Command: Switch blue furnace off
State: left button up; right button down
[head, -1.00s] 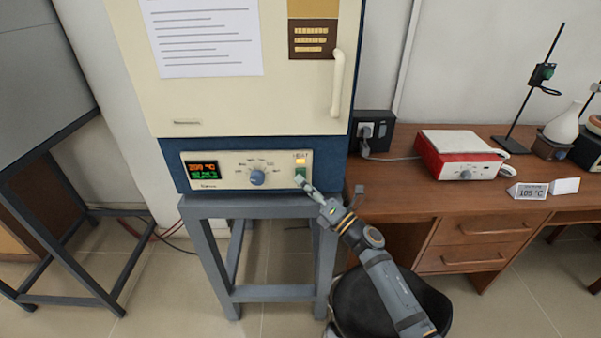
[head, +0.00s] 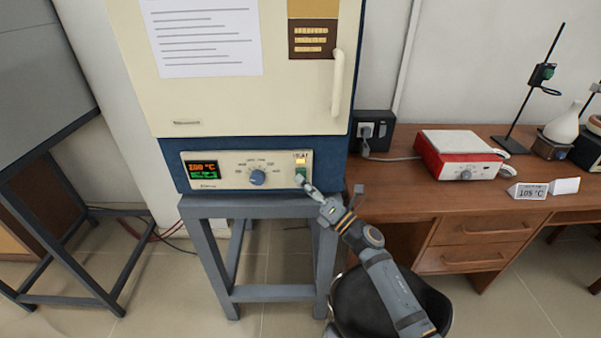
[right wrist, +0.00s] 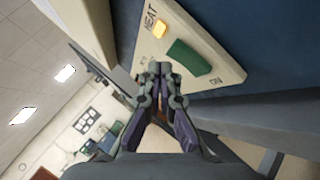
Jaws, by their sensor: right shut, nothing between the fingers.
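The blue furnace (head: 165,170) has a cream door and a blue lower body, and stands on a grey metal stand. Its cream control panel (head: 225,183) carries a lit display (head: 202,170), a blue knob (head: 257,177), a lit amber HEAT lamp (head: 301,160) and a green switch (head: 300,174). In the right wrist view the lamp (right wrist: 159,29) glows and the green switch (right wrist: 188,57) shows clear of the fingers. My right gripper (right wrist: 160,70) is shut and empty, its tips just beside the switch; contact cannot be told. It also shows in the head view (head: 306,184). My left gripper is not in view.
A wooden desk (head: 440,208) on the right holds a red and white hotplate (head: 460,155), a lab stand (head: 530,95) and a 105 °C sign (head: 530,191). A black stool (head: 360,290) stands below my right arm. A socket box (head: 373,130) is right of the furnace.

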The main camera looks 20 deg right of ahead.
jog(key=shift+w+d, duration=0.1)
jog(key=shift+w, duration=0.25)
jog(key=shift+w, duration=0.3)
dwell(0.6)
jog(key=shift+s, duration=0.75)
jog(key=shift+s+a+f, duration=0.1)
jog(key=shift+s+a, duration=0.2)
jog(key=shift+s, duration=0.5)
jog(key=shift+s+a+f, duration=0.1)
jog(key=shift+s+a, duration=0.15)
jog(key=shift+s, duration=0.55)
jog(key=shift+s+a+f, duration=0.1)
jog(key=shift+s+a, duration=0.2)
jog(key=shift+s, duration=0.5)
jog(key=shift+f, duration=0.1)
